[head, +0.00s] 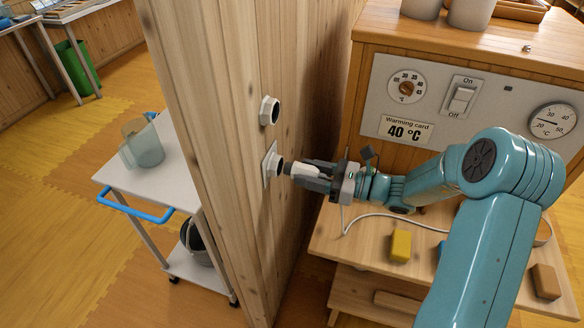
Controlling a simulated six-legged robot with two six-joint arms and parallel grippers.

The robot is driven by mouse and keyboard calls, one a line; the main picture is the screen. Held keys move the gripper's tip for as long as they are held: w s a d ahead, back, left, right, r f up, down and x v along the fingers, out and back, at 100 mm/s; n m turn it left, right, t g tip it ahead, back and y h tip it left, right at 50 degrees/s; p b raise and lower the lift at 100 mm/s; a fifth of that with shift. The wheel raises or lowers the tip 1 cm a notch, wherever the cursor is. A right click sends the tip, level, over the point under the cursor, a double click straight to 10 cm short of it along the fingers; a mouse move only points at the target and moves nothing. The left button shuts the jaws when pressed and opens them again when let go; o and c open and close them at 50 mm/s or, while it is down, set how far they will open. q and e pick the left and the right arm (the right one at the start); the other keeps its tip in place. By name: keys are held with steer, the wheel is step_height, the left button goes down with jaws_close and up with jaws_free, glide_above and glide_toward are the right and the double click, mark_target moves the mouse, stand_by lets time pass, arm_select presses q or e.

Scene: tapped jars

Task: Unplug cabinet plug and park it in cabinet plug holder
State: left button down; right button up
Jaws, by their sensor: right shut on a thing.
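My right gripper (312,173) comes in from the right and is shut on the cabinet plug (304,171), a white body between the dark fingers. The plug lies roughly level and points left at the wall socket (272,164), a white plate with a round collar on the wooden post. The plug's dark front end is at the collar's mouth; I cannot tell how deep it sits. Above the socket is a white hexagonal ring with a dark opening (270,111), which looks like the plug holder and is empty. My left gripper is not in view.
The wooden wall (230,110) stands close left of the gripper. The warming cabinet (440,100) is behind my right arm. A pale cable (375,216) loops over the wooden shelf (335,240), near a yellow block (400,246). A white trolley (125,175) stands left of the wall.

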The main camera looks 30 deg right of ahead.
steer(key=v, duration=0.6)
steer(key=shift+s, duration=0.15)
stand_by(0.3)
steer(key=shift+d+r+p, duration=0.1)
steer(key=shift+p, duration=0.25)
steer(key=w+a+r+p, duration=0.1)
steer(key=w+r+p, duration=0.1)
steer(key=r+p, duration=0.3)
steer(key=w+a+r+p, duration=0.2)
steer(key=r+p, duration=0.4)
steer(key=r, duration=0.3)
steer(key=shift+r, duration=0.4)
stand_by(0.7)
steer(key=shift+a, duration=0.25)
stand_by(0.3)
steer(key=shift+x, duration=1.1)
steer(key=shift+x, duration=1.2)
